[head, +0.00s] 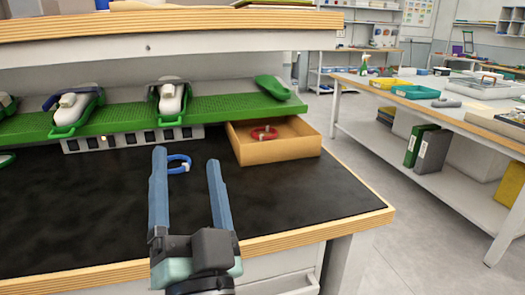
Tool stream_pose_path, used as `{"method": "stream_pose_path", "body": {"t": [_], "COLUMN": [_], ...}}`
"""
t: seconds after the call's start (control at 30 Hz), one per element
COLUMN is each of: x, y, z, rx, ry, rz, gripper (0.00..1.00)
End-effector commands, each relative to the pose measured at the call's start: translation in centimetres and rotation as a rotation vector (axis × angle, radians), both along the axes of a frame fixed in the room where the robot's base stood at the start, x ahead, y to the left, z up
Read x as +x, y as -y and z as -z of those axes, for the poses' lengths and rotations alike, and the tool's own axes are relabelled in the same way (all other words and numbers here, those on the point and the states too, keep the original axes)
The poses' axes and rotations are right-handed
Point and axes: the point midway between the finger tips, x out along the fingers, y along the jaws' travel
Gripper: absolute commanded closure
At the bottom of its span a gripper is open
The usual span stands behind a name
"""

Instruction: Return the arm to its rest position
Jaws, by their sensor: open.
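My gripper (190,167) is in the head view, low in the middle, with its two long blue fingers pointing away over the black bench top (90,215). The fingers are apart and nothing is between them in their grip. A blue ring (179,159) with a small pale part shows past the fingertips, by the left finger. I cannot tell the exact gap between finger and ring. A red ring (264,134) lies in an open wooden box (275,152) at the back right of the bench.
A green board (220,106) holding several grey-and-white devices (172,98) stands along the back of the bench, under a wooden-edged shelf (170,20). A second bench (440,105) with trays stands at the right. Grey floor (400,220) is clear between them.

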Motion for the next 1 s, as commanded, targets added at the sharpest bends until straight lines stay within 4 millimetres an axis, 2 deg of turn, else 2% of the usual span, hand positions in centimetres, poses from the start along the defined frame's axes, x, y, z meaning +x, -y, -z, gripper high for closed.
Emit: {"method": "stream_pose_path", "body": {"t": [0.03,0.1,0.3,0.43,0.5,0.77,1.0], "x": [-0.6,-1.6,-5.5,-8.7,-8.0,-7.9,-7.9], "y": [1.3,2.8,6.8,9.2,8.9,8.8,8.7], "z": [-4.0,-8.0,-16.5,-20.8,-22.7,-28.8,-35.9], "rx": [-0.072,-0.164,-0.348,-0.428,-0.426,-0.423,-0.423], "ry": [0.085,0.164,0.324,0.397,0.379,0.378,0.377], "rz": [0.076,0.181,0.463,0.641,0.618,0.612,0.609], "gripper": [0.25,0.25,0.25,0.25,0.25,0.25,0.25]}}
